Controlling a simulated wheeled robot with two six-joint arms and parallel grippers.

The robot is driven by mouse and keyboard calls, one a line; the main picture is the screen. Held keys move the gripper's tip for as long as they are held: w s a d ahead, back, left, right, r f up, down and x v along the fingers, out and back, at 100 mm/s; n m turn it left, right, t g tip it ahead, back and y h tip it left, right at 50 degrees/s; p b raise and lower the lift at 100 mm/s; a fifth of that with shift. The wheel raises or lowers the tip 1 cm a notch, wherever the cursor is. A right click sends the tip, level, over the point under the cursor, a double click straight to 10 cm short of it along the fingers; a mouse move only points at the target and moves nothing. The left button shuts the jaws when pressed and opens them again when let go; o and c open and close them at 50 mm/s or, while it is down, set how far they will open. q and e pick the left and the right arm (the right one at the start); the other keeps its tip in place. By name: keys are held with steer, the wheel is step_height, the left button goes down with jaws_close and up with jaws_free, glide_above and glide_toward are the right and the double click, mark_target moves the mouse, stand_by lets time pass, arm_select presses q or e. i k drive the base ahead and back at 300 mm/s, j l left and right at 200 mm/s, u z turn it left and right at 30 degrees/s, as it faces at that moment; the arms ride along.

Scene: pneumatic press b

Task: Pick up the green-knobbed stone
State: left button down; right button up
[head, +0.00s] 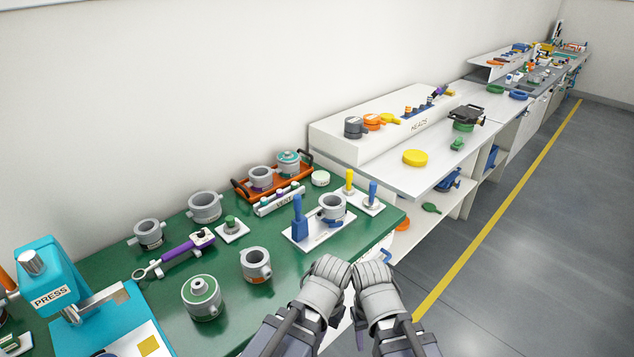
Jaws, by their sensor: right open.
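A small green knob on a white square base (231,226), which looks like the green-knobbed stone, sits on the green bench top between grey ring-shaped parts. A grey cylinder with a green-rimmed top (201,298) stands nearer the front. My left gripper (327,272) and my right gripper (372,275) are side by side at the bottom centre, by the bench's front edge. Both are to the right of the green knob and well apart from it. The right gripper is open with nothing seen in it. The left gripper's jaws do not show clearly.
A teal press (52,283) stands at the left. A purple-handled tool (175,253) lies left of the knob. Grey rings (256,264) stand around it. A blue-handled fixture (300,225), a vent strip (280,201) and an orange tray (244,190) are right of it.

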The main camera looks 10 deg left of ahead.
mark_target(231, 227)
steer(key=i+l+u, duration=0.1)
steer(key=i+u, duration=0.15)
steer(key=i, duration=0.25)
steer(key=i+l+u, duration=0.25)
steer(key=i, duration=0.25)
